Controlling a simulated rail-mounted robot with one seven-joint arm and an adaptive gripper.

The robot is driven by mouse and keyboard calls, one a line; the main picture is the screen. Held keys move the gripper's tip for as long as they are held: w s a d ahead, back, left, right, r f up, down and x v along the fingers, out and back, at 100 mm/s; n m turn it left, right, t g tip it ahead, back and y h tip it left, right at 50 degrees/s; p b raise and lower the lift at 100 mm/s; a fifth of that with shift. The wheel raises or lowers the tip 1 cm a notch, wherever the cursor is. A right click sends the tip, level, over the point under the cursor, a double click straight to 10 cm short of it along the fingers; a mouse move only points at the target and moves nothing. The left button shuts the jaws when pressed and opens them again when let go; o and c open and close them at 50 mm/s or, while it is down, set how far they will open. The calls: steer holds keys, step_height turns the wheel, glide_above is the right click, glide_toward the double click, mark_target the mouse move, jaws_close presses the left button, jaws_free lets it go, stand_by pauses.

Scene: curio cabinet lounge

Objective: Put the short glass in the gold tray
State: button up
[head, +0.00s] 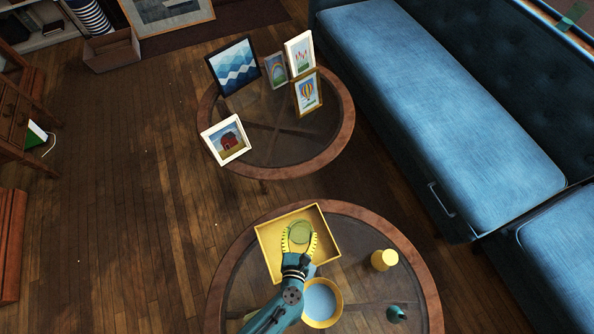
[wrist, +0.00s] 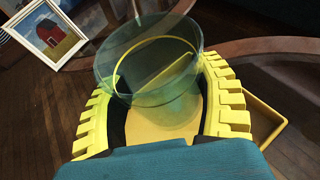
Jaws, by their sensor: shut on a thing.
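The short glass (wrist: 150,62) is clear and greenish. My gripper (wrist: 155,95) has its yellow toothed fingers shut around it, one on each side. In the head view the glass (head: 300,232) shows between the fingers of my gripper (head: 299,238), over the gold tray. The gold tray (head: 265,237) is a square, yellow, low-walled tray on the near round glass table. Its corner (wrist: 266,122) also shows at the right in the wrist view, behind the finger. I cannot tell whether the glass touches the tray floor.
On the near table (head: 421,262) stand a yellow cup (head: 384,259), a yellow bowl with a pale blue inside (head: 320,302) and a small teal object (head: 397,313). Several picture frames stand on the far table (head: 272,150). A blue sofa (head: 440,110) is at the right.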

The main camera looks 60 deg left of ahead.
steer(key=f+b, duration=0.2)
steer(key=f, duration=0.1)
steer(key=f+b, duration=0.3)
steer(key=f, duration=0.1)
steer(key=s+f+b, duration=0.1)
steer(key=f+b, duration=0.2)
steer(key=f, duration=0.1)
steer(key=shift+a+f, duration=0.15)
steer(key=shift+a, duration=0.2)
steer(key=shift+f, duration=0.2)
steer(key=o, duration=1.3)
steer(key=shift+r, duration=0.15)
